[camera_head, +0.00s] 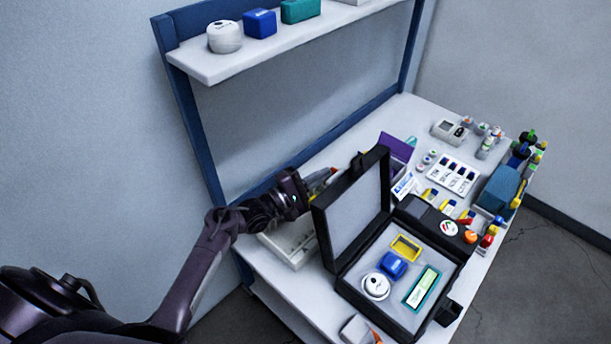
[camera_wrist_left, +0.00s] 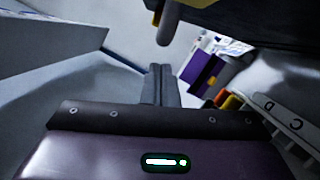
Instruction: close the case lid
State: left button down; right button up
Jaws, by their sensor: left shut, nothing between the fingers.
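The black case (camera_head: 419,324) lies open on the table. Its lid (camera_head: 357,212) stands roughly upright along the left side, grey lining facing the case interior. The grey inside holds a round white sensor (camera_head: 375,286), a blue block (camera_head: 393,265), a yellow frame (camera_head: 406,247) and a teal-edged item (camera_head: 422,287). My left gripper (camera_head: 301,190) is behind the lid, on its outer side; its tips are hard to make out there. In the left wrist view its fingers (camera_wrist_left: 160,83) are together and empty. I cannot tell whether it touches the lid. My right gripper is not in view.
A white tray (camera_head: 290,247) sits below my left gripper, behind the lid. A purple box (camera_head: 398,148) stands beyond the lid. Several small bottles and parts crowd the table's right side. A white shelf (camera_head: 205,68) with blue posts rises behind.

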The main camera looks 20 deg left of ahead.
pick_arm(q)
jog(key=shift+s+d+r, duration=0.25)
jog(key=shift+d+r, duration=0.1)
jog(key=shift+d, duration=0.25)
jog(key=shift+r, duration=0.1)
